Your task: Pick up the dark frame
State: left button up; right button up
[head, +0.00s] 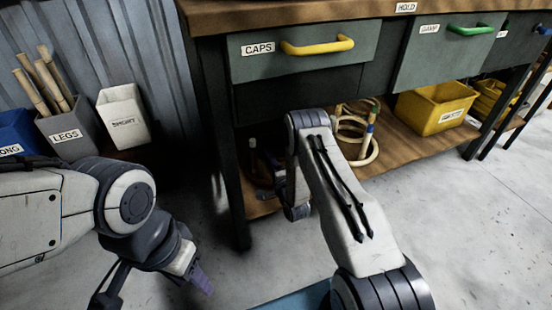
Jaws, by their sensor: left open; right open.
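No dark frame can be made out for certain. Dark items (262,165) lie in shadow on the lower shelf, left of my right arm, and their shape is unclear. My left gripper (198,279) hangs low at the left, over the floor, with purple fingers; it is open, with nothing seen in it. My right arm rises from the bottom centre and bends down in front of the shelf.
The workbench (225,14) has a CAPS drawer (262,62) with a yellow handle. Pale rings (365,150) and a yellow bin (425,108) sit on its lower shelf. A LEGS bin (70,133) and white bin (124,115) stand left. Floor at right is clear.

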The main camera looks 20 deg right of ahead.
jog(key=shift+w, duration=0.55)
grip_shut()
dwell(1.0)
jog(key=shift+r, duration=0.25)
